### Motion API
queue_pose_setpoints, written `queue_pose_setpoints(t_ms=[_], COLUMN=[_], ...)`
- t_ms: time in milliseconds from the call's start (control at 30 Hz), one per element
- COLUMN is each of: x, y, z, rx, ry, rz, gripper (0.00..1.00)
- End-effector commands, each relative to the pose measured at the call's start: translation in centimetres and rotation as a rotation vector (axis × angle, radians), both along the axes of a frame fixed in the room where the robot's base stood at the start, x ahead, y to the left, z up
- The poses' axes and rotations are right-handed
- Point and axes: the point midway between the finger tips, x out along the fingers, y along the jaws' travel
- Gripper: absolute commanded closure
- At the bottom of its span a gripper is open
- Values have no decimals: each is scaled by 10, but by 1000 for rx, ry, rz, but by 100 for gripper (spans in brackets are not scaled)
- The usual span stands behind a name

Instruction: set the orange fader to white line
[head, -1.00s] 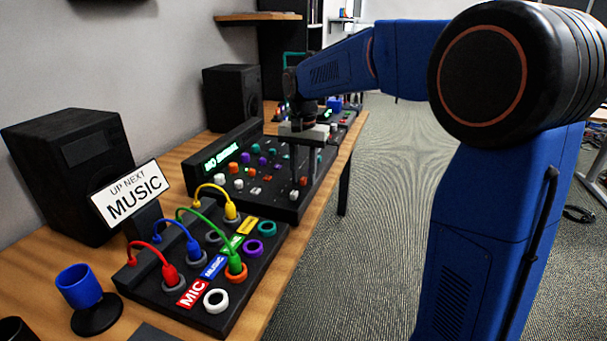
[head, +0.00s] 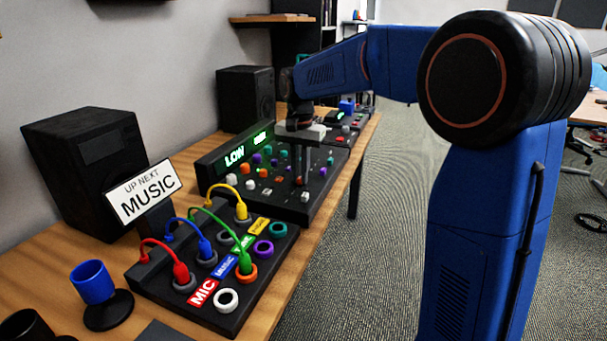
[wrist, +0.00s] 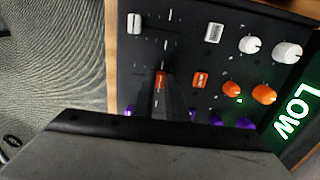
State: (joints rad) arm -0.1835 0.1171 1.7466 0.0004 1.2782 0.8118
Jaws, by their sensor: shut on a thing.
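The orange fader (wrist: 161,79) shows in the wrist view between the tips of my gripper (wrist: 166,98). My gripper is shut on it, and the fingers hide part of its cap and slot. In the head view my gripper (head: 299,181) points straight down at the right side of the mixer (head: 322,186). Short pale tick marks (wrist: 168,40) lie along the fader slots in the wrist view. I cannot tell which one is the white line. The green display (head: 248,150) reads LOW, with further text too small to read.
A patch box (head: 205,300) with coloured cables and a MUSIC sign (head: 141,192) stand nearer.

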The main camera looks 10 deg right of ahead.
Motion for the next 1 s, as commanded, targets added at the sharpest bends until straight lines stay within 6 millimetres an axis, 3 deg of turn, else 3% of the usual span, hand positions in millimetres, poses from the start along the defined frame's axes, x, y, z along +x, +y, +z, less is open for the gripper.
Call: queue_pose_setpoints(t_ms=[33, 100, 367, 533, 1000], x=[1, 0, 0, 1, 1], y=[0, 0, 0, 0, 0], z=[1, 1, 1, 10, 98], rx=[0, 0, -1, 0, 1], ry=[-2, -2, -1, -3, -4], rz=[0, 0, 0, 0, 0], gripper=[81, 69, 69, 69, 69])
